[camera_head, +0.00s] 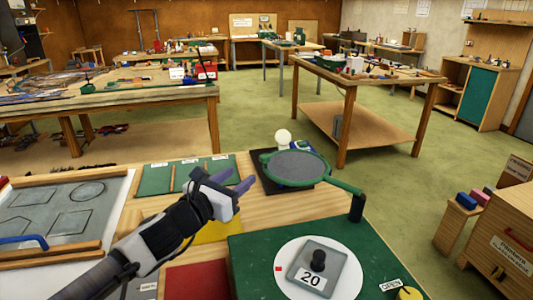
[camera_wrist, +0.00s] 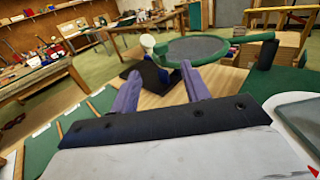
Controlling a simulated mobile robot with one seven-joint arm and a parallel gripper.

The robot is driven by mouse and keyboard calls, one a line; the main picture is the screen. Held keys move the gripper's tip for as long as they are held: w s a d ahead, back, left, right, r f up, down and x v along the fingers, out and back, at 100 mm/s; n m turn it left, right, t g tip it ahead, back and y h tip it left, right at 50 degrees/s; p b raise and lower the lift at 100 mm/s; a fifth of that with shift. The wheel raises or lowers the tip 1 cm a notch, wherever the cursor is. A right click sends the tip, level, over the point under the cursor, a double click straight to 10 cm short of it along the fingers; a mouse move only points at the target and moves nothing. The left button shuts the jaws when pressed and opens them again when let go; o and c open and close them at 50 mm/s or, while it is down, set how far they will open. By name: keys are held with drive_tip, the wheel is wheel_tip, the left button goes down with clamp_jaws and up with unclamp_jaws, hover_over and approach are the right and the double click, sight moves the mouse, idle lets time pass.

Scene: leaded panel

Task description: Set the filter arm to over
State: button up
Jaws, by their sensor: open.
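The filter arm (camera_head: 345,184) is a green bar running from a dark post (camera_head: 356,206) on the green board to a green ring with a grey mesh disc (camera_head: 298,169). In the head view, the disc appears above a black pad (camera_head: 267,183) behind the green board. In the wrist view, the filter disc (camera_wrist: 198,49) is ahead, slightly right of centre, and the post (camera_wrist: 263,54) is at upper right. My gripper (camera_head: 240,178) has purple fingers, spread and empty, left of the disc and apart from it.
A white knob (camera_head: 283,136) stands behind the disc. A grey plate marked 20 (camera_head: 319,268) lies on a white circle on the green board (camera_head: 252,250). A yellow knob (camera_head: 408,293) marked OPEN is at the front right. A green tray (camera_head: 157,179) lies left.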

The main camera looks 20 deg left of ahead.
sight(262, 159)
drive_tip(key=p+x, duration=0.3)
drive_tip(key=x, duration=0.7)
drive_tip(key=shift+w+d+r, duration=0.1)
drive_tip(key=shift+w+d, duration=0.1)
drive_tip(key=shift+w, duration=0.15)
drive_tip(key=shift+w+d+p, duration=0.1)
drive_tip(key=shift+w+p, duration=0.2)
drive_tip(key=shift+w, duration=0.25)
drive_tip(key=shift+c, duration=0.5)
clamp_jaws()
